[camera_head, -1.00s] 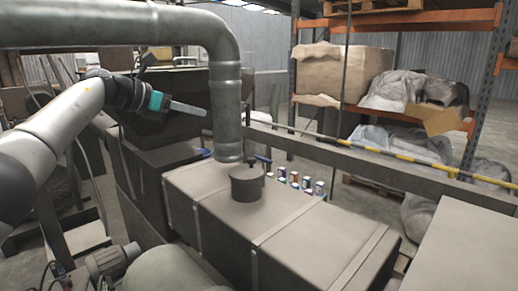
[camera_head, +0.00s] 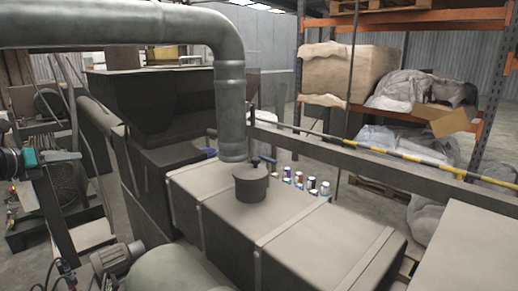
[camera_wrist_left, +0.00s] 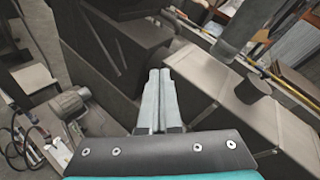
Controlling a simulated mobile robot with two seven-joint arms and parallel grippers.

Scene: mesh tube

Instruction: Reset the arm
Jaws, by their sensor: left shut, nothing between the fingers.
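My left gripper (camera_head: 78,156) is at the far left edge of the head view, with its grey fingers pointing right and a teal band behind them. In the left wrist view its two fingers (camera_wrist_left: 158,75) lie side by side, shut and empty. Nothing touches the fingertips there. Most of my left arm is outside the head view. My right gripper is not in view.
A large grey pipe (camera_head: 230,95) bends down above a long metal housing (camera_head: 320,235) with a dark round pot (camera_head: 250,184) on it. Several cans (camera_head: 312,185) stand behind. An orange shelf rack (camera_head: 455,50) is at the right. Machinery lies below the gripper.

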